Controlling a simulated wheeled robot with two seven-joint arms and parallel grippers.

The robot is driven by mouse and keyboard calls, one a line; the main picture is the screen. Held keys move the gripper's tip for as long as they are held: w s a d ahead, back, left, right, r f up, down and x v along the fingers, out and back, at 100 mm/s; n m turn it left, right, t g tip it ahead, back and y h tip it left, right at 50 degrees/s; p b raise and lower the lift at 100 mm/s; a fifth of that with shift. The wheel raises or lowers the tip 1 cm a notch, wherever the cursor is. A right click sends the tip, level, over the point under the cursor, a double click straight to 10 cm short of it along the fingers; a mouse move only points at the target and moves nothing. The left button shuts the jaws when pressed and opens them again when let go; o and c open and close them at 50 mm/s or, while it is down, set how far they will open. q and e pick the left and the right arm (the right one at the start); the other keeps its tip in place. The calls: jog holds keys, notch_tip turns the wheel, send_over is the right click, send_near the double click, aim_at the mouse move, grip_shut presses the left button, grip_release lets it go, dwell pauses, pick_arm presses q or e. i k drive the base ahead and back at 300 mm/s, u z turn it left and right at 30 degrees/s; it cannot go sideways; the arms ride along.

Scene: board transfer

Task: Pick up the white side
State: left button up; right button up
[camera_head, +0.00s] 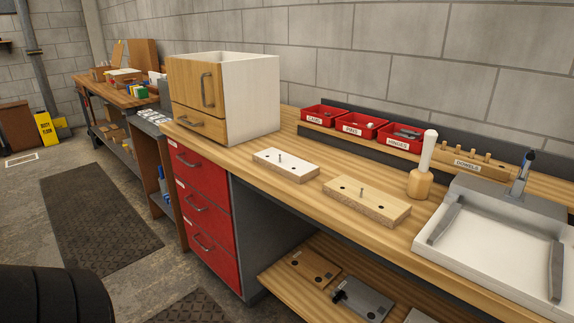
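A small white board (297,168), the likely white side, lies flat on the wooden workbench in the head view. A thin metal pin stands up from it, and dark holes show in its top. A wood-coloured board (380,208) with a similar pin and dark holes lies to its right, apart from it. A cabinet (252,100) with a wooden front and a white side wall stands behind and left of the white board. Neither of my grippers is in view.
Red bins (353,131) and a dowel rack (468,167) line the wall. A mallet (421,182) stands right of the boards, beside a white tray (470,255). A lower shelf (270,275) holds several parts. Bare bench surrounds the white board.

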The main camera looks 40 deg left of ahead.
aim_at(299, 170)
jog(key=u, duration=1.8)
jog(key=k, duration=0.5)
jog(key=u, duration=1.2)
jog(key=i, duration=0.9)
jog(key=z, duration=0.35)
jog(key=i, duration=1.15)
jog(key=z, duration=1)
